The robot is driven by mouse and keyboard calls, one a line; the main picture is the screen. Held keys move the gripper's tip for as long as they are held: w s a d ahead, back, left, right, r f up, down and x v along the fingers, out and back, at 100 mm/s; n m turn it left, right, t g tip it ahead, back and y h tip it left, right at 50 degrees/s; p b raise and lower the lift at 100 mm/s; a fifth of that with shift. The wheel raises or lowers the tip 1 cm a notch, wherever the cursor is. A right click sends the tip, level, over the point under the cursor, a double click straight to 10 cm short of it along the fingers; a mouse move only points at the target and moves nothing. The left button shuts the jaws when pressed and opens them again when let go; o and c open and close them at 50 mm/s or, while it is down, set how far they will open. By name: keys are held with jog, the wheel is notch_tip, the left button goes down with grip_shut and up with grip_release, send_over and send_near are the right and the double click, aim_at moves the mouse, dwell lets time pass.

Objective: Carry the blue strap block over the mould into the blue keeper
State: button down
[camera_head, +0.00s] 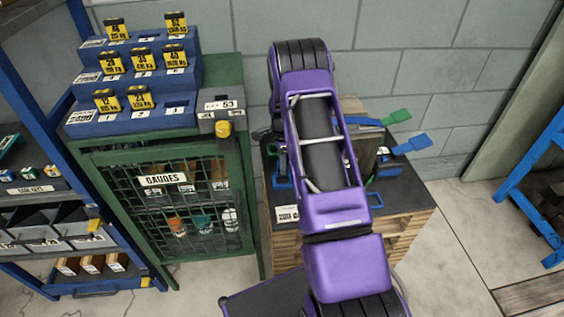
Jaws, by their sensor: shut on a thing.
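A grey-brown block, apparently the mould (362,158), stands on a dark-topped wooden stand, mostly behind my purple arm. A blue paddle-shaped tag (413,144) sticks out to its right, with a blue bracket (389,171) below it that may belong to the blue keeper. A green tag (398,116) and a blue bar (366,122) show behind the mould. More blue edging (283,183) shows left of my arm; I cannot tell what it belongs to. My gripper is hidden behind my arm. I cannot pick out the blue strap block for certain.
A green mesh cabinet (163,160) labelled gauges stands close on the left, with blue steps of black-and-yellow weights (140,60) on top. A blue rack (40,110) is at far left. A block wall stands behind. Floor right of the stand (455,235) is clear.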

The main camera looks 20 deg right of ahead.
jog(key=shift+f+b, duration=0.65)
jog(key=shift+f, duration=1.65)
jog(key=shift+c, duration=1.7)
grip_release()
